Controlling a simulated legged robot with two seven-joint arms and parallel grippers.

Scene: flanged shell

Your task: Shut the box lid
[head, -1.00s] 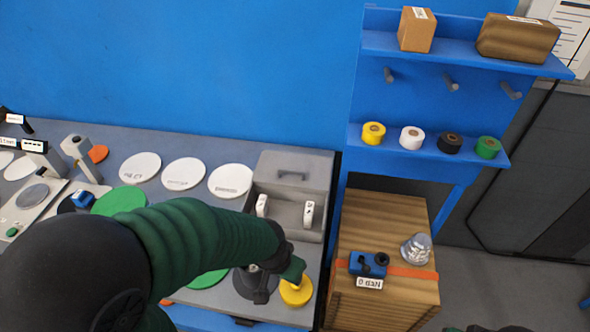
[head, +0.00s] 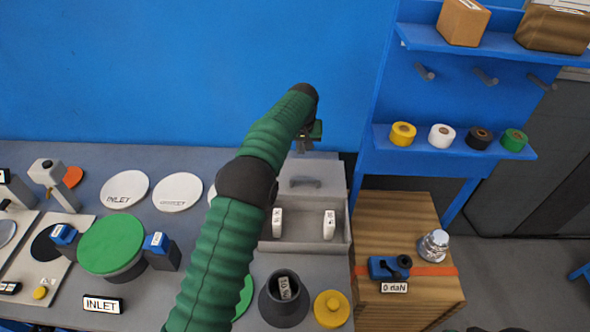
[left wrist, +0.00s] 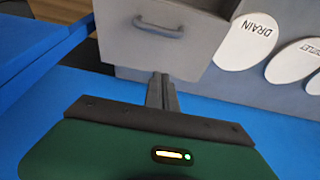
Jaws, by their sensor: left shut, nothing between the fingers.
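The grey box (head: 344,240) stands at the right end of the bench, open at the top. Its grey lid (head: 328,172) stands raised at the back, with a handle (head: 305,183). Two white labelled pieces show inside. My left gripper (head: 303,146) is above and behind the raised lid, shut and empty. In the left wrist view the shut fingers (left wrist: 161,90) point toward the grey lid (left wrist: 195,45) and its handle (left wrist: 158,27). Whether they touch it is hard to tell. My right gripper is not in view.
A dark cup (head: 283,307) and a yellow knobbed piece (head: 332,309) stand in front of the box. White discs (head: 178,192) lie left of it. A wooden crate (head: 395,220) and blue shelf unit (head: 455,158) are to the right. A blue wall is behind.

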